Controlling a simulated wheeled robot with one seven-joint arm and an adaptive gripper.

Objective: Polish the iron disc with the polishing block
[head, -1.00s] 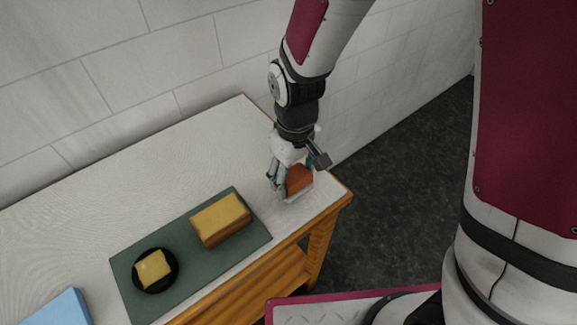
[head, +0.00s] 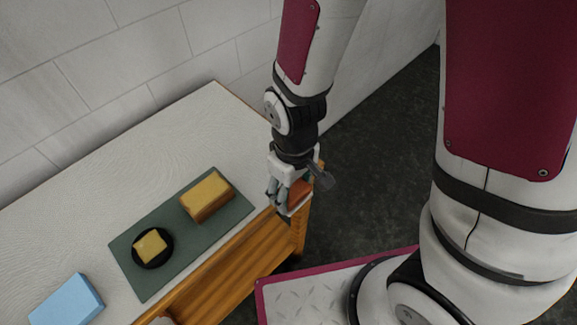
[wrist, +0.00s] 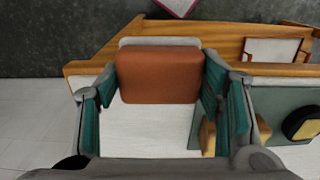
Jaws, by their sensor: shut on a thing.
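My gripper (head: 287,192) is shut on a brown-orange block (head: 300,193) with a pale layer along its underside, likely the polishing block. In the wrist view the block (wrist: 158,75) sits between the two fingers and overlaps the table's wooden edge. It appears held above the table's right end; the exact gap cannot be told. A black disc (head: 153,265), likely the iron disc, lies on a dark green mat (head: 190,235) to the left, with a small yellow piece (head: 150,245) on top. Part of the disc shows at the wrist view's right edge (wrist: 302,123).
A larger yellow-and-brown block (head: 207,194) lies on the mat's right half, between my gripper and the disc. A light blue block (head: 67,301) lies at the table's lower left. The white tabletop (head: 120,190) behind the mat is clear. A tiled wall stands behind.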

